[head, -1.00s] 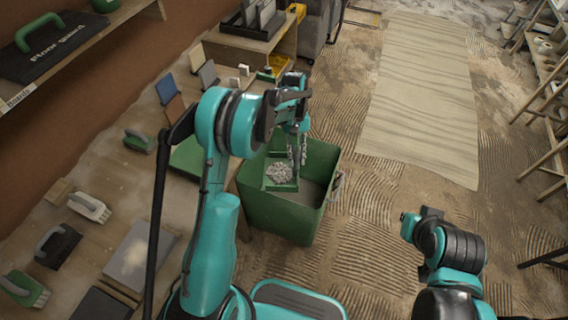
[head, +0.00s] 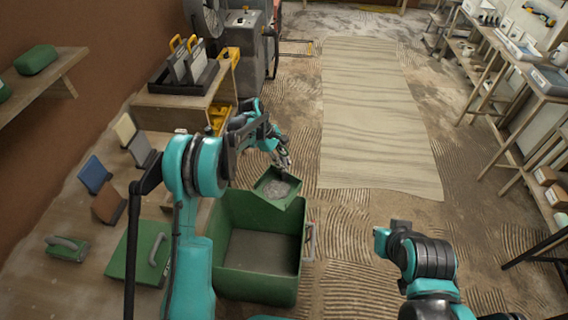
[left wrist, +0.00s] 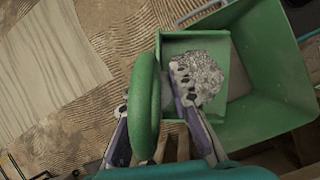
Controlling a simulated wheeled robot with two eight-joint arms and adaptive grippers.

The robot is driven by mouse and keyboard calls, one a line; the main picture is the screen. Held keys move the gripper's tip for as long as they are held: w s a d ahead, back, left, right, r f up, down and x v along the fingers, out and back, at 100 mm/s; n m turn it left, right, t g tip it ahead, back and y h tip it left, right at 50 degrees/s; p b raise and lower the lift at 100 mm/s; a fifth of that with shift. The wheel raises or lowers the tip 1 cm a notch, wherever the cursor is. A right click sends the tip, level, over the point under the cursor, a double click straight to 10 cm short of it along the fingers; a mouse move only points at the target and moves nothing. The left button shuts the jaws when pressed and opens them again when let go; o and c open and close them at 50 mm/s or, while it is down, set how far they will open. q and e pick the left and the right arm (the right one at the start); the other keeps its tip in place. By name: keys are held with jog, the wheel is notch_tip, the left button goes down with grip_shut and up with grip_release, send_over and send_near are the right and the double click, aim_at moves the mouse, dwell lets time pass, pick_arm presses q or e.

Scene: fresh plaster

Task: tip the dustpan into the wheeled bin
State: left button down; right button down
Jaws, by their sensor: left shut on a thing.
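The green dustpan (head: 277,188) carries a heap of grey rubble (left wrist: 200,78) and looks close to level. My left gripper (head: 283,160) is shut on the dustpan's green handle (left wrist: 145,105), with a finger on each side of it in the left wrist view. The open green wheeled bin (head: 300,255) stands below. The dustpan is above the bin's far right corner, overlapping its rim in the picture. The bin's visible floor is bare. My right arm shows at the lower right, but its gripper is out of view.
A wooden bench (head: 75,285) along the left wall holds floats and a green board (head: 138,255). A low stand (head: 180,108) with a dark tray is behind the bin. A pale sheet (head: 375,120) covers the floor ahead; shelving (head: 500,80) lines the right.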

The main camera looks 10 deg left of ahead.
pick_arm(q)
jog(key=s+a+m+t+h+b, duration=0.1)
jog(key=s+a+t+h+b, duration=0.1)
jog(key=s, duration=0.4)
jog(key=s+a+f+m+t+h+b, duration=0.1)
jog(key=s+a+t+h+b, duration=0.2)
jog(key=s+t, duration=0.3)
jog(key=shift+s+a+f+b, duration=0.25)
jog(key=shift+a+b, duration=0.4)
jog(key=shift+b, duration=0.25)
dwell(0.7)
